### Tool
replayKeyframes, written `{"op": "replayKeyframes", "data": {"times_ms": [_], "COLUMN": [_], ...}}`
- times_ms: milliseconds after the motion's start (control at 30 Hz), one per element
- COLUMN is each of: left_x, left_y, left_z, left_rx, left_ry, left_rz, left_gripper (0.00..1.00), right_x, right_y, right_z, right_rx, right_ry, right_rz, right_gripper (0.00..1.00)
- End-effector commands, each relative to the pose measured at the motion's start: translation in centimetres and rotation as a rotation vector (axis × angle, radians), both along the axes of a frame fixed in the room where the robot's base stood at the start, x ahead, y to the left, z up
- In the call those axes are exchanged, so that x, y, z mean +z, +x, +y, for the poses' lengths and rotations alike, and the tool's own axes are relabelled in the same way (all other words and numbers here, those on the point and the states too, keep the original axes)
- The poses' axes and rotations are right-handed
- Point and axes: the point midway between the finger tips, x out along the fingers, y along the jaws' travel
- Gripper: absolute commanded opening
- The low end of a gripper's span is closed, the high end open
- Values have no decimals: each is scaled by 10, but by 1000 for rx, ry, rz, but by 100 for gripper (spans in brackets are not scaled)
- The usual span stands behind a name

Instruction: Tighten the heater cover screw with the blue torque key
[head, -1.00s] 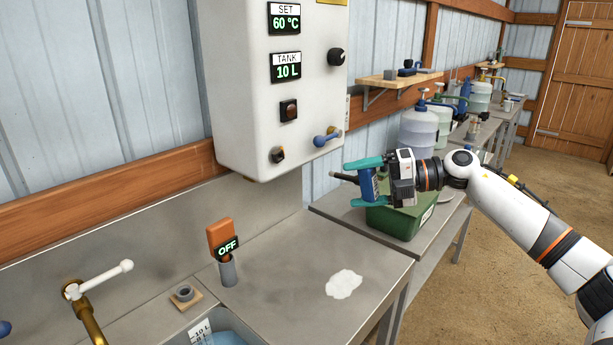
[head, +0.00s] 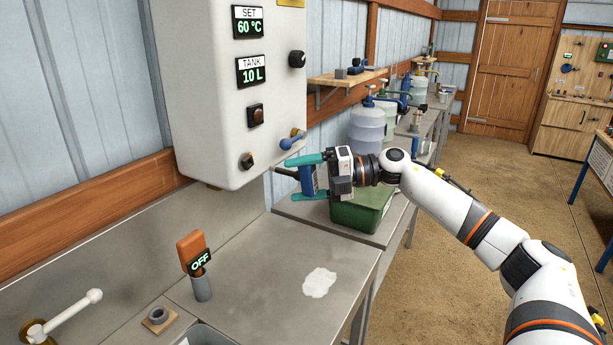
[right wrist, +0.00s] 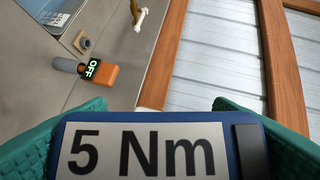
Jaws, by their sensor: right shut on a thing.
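The white heater box (head: 215,110) hangs on the wall, its displays reading 60 °C and 10 L. My right gripper (head: 307,179), with teal fingers, is shut on the blue torque key (head: 308,182). The key's dark shaft points left, toward the heater's lower right edge, and appears apart from it. In the right wrist view the key (right wrist: 150,150) shows a "5 Nm" label between the fingers. A small dark fitting (head: 247,161) sits low on the heater front; I cannot tell whether it is the cover screw. My left gripper is out of view.
A green box (head: 362,212) stands on the bench below my right gripper. A blue-ended lever (head: 292,140) juts from the heater's side. An orange lever marked OFF (head: 193,253) and a white-handled tap (head: 70,312) stand at the sink. The steel counter (head: 262,268) is mostly clear.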

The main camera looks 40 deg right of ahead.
Motion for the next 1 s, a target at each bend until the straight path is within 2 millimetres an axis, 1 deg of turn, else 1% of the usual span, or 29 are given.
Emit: {"op": "replayKeyframes", "data": {"times_ms": [33,200,400,633,1000], "left_x": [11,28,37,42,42], "left_y": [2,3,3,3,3], "left_z": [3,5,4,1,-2], "left_rx": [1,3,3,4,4], "left_ry": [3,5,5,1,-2], "left_rz": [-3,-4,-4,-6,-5], "left_gripper": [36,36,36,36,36], "right_x": [7,6,3,1,0], "right_y": [4,18,33,41,42], "right_z": [2,9,15,19,19], "right_rx": [1,2,1,2,2], "right_ry": [4,1,2,-2,-2], "right_rz": [-1,-1,-1,0,0], "right_gripper": [21,21,21,21,21]}}
